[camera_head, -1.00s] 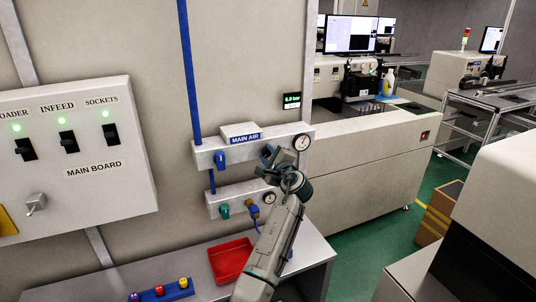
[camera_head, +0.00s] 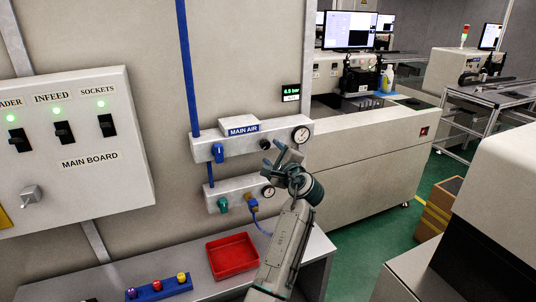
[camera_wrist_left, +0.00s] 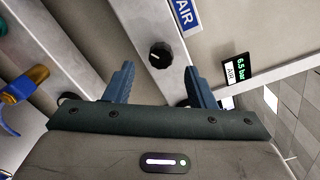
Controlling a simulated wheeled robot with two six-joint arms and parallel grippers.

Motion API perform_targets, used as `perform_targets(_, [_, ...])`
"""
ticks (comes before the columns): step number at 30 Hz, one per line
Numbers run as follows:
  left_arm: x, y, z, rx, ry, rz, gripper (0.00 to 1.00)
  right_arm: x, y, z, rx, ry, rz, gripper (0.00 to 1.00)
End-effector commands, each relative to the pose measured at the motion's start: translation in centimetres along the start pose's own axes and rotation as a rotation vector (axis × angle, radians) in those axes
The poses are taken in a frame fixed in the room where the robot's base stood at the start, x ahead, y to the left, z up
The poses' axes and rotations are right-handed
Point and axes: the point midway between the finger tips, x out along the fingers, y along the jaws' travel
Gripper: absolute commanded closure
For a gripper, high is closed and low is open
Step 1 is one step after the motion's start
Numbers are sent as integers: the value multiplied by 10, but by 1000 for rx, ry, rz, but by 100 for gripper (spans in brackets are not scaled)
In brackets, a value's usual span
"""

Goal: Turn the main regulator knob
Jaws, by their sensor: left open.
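The main regulator knob (camera_head: 265,144) is black and round, on the pale MAIN AIR bar (camera_head: 285,137) between the blue valve handle (camera_head: 218,153) and the gauge (camera_head: 300,134). In the left wrist view the knob (camera_wrist_left: 160,55) carries a light pointer mark and shows between and beyond the two fingertips. My left gripper (camera_head: 272,155) is open and empty, just in front of and below the knob, with a visible gap around it. The small display (camera_head: 291,92) reads 6.5 bar. My right gripper is out of view.
A lower bar (camera_head: 236,187) holds a green knob, a brass fitting with a blue hose and a gauge. A red tray (camera_head: 232,254) and a blue block with coloured knobs (camera_head: 158,289) lie on the bench below. A switch board (camera_head: 72,150) hangs at left.

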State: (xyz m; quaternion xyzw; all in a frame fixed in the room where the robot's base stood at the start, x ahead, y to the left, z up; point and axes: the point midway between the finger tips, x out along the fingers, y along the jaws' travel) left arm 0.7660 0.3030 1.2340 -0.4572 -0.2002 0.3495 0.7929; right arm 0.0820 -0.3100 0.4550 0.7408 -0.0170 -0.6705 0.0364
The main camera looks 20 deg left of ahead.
Motion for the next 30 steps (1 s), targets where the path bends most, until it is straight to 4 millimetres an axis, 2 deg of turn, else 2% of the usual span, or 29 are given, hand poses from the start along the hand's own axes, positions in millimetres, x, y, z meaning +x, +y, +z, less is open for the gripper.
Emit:
perform_targets(1, [-12,5,-3,-5,2,1,50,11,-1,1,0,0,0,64])
perform_targets(4, [-31,5,-3,-5,2,2,50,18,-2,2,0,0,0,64])
perform_targets(10, [-54,2,-1,-2,0,1,50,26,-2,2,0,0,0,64])
perform_targets(30, [-58,0,0,1,-1,1,50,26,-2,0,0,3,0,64])
